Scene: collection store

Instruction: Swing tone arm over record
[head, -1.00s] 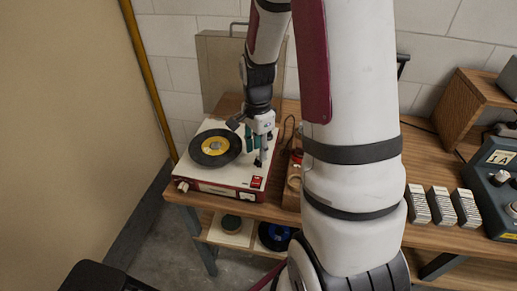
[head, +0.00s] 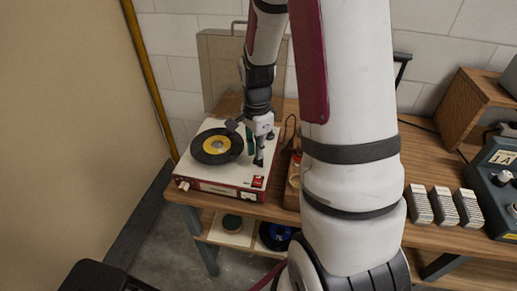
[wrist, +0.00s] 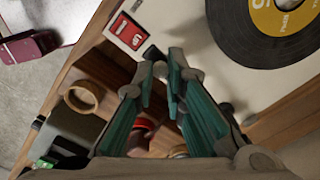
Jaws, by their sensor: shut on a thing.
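The record player (head: 213,187) is a white-topped box with a red front on the left of the bench. A black record with a yellow label (head: 217,146) lies on it; its edge and label also show in the wrist view (wrist: 240,30). My gripper (head: 258,162) is low over the deck, to the right of the record. In the wrist view my gripper (wrist: 163,68) has its teal-padded fingers nearly together, shut on a small dark piece (wrist: 152,53), apparently the tone arm's end. The rest of the tone arm is hidden by my gripper and wrist.
A red switch panel (wrist: 127,32) is on the deck's corner near my fingertips. A wooden tray with a tape roll (wrist: 83,97) stands beside the player. Grey ribbed blocks (head: 442,205) and a control box (head: 497,180) are at the right. A wall panel stands left.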

